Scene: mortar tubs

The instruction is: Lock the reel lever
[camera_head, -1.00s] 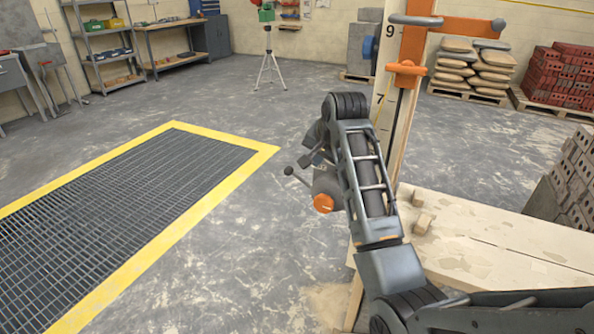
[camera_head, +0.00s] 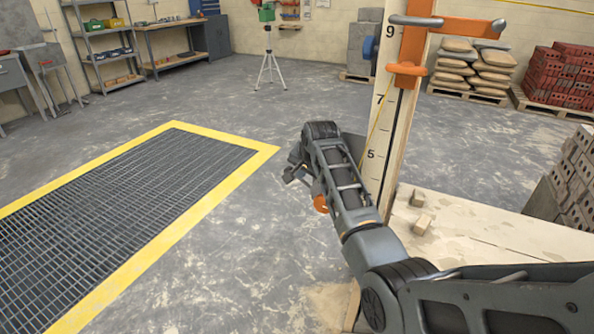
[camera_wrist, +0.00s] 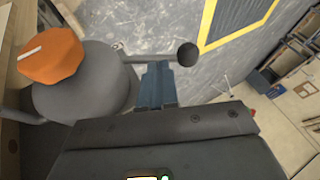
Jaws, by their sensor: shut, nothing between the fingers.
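The grey reel (camera_wrist: 85,88) fills the left of the wrist view, with an orange knob (camera_wrist: 50,57) on its face. Its lever (camera_wrist: 145,59) sticks out to the right and ends in a dark ball (camera_wrist: 187,54). My gripper (camera_wrist: 158,70) is shut and empty. Its fingertips appear close beside the lever, between the drum and the ball; I cannot tell whether they touch it.
A tall numbered board (camera_head: 385,150) with an orange clamp (camera_head: 406,70) stands behind the arm. A yellow-edged floor grate (camera_head: 130,190) is at left, with open floor between.

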